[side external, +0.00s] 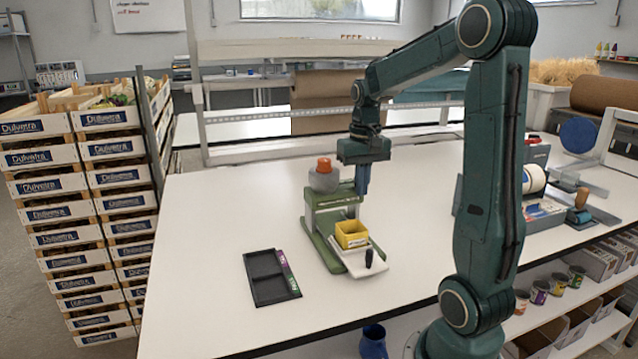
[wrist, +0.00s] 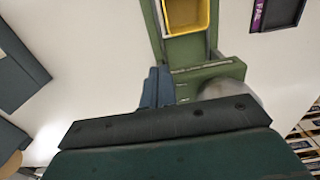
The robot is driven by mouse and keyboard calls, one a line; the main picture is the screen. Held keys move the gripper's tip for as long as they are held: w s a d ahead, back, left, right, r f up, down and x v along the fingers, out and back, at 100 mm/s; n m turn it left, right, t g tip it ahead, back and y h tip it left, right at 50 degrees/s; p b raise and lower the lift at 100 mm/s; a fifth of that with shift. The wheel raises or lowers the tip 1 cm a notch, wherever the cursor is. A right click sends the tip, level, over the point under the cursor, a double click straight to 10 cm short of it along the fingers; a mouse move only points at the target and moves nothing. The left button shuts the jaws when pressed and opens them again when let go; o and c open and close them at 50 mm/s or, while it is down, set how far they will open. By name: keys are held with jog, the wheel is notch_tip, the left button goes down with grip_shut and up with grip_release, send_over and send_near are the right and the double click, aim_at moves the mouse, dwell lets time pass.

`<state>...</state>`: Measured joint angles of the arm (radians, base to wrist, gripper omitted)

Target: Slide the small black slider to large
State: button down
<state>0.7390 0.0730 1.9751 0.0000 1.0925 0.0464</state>
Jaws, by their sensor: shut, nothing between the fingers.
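A green dispenser (side external: 322,222) stands on the white table, with a grey hopper (side external: 323,182) and orange cap on top. A yellow cup (side external: 351,234) sits at its front, above a white plate (side external: 356,264). A small black upright piece (side external: 369,258) stands at the plate's front; I cannot tell whether it is the slider. No size marking is readable. My gripper (side external: 362,191) is shut and empty, pointing down beside the dispenser's upper right side. In the wrist view the blue fingers (wrist: 156,88) are beside the green body (wrist: 206,78), and the yellow cup (wrist: 187,15) is at the top; contact cannot be told.
A black two-compartment tray (side external: 262,291) with purple and green labels lies left of the dispenser. Stacked wooden crates (side external: 115,215) stand beyond the table's left edge. A label machine (side external: 535,180) and stamp are at the right. The table between is clear.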

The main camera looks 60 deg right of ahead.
notch_tip(320, 180, up, 7)
jog(key=shift+f, duration=0.2)
dwell(0.8)
jog(key=shift+a, duration=0.1)
